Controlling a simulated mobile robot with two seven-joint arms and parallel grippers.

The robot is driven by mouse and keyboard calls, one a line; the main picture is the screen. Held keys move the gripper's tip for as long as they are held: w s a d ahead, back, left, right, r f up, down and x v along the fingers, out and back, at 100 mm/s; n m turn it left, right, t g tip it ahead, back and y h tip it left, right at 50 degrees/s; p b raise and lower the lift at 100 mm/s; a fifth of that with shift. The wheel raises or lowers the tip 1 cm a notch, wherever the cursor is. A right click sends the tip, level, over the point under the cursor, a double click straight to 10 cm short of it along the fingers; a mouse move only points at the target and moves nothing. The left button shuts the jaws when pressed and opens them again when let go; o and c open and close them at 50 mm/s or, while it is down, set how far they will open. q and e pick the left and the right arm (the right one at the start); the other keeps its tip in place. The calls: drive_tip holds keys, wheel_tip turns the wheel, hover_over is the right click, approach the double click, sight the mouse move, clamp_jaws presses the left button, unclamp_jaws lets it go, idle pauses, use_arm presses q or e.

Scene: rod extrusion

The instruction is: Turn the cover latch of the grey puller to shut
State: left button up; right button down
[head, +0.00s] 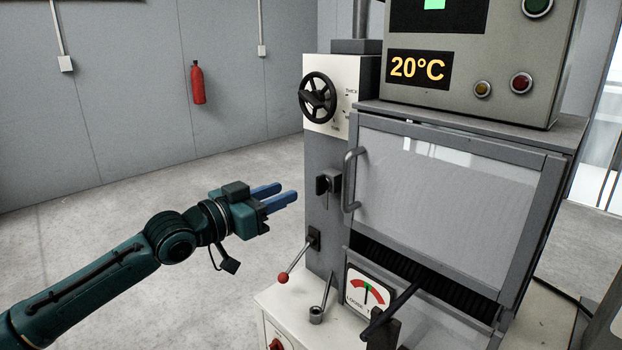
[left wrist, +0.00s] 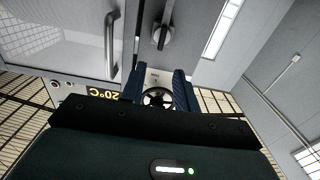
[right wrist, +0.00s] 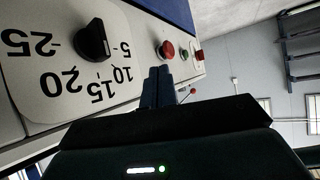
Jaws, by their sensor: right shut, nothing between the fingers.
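The grey puller's cover (head: 440,185) is a clear panel in a grey frame and looks closed, with a bar handle (head: 351,180) on its left edge. The cover latch (head: 323,185) is a dark knob on the grey post left of the handle; its bar looks about upright. It also shows in the left wrist view (left wrist: 161,36). My left gripper (head: 290,194) is open and empty, left of the latch and apart from it; its fingers (left wrist: 159,92) stand apart in the left wrist view. My right gripper (right wrist: 158,72) is shut and empty, beside a dial panel.
A black handwheel (head: 318,97) sits above the latch. A red-tipped lever (head: 284,276) and a gauge (head: 367,293) are below. A numbered dial (right wrist: 93,40) and a red button (right wrist: 167,50) are close to my right gripper. Floor at left is clear.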

sight(317, 179)
use_arm(q)
drive_tip(key=p+x, duration=0.1)
drive_tip(key=x, duration=0.8)
drive_tip(key=shift+a, duration=0.1)
drive_tip(key=shift+c, duration=0.3)
clamp_jaws()
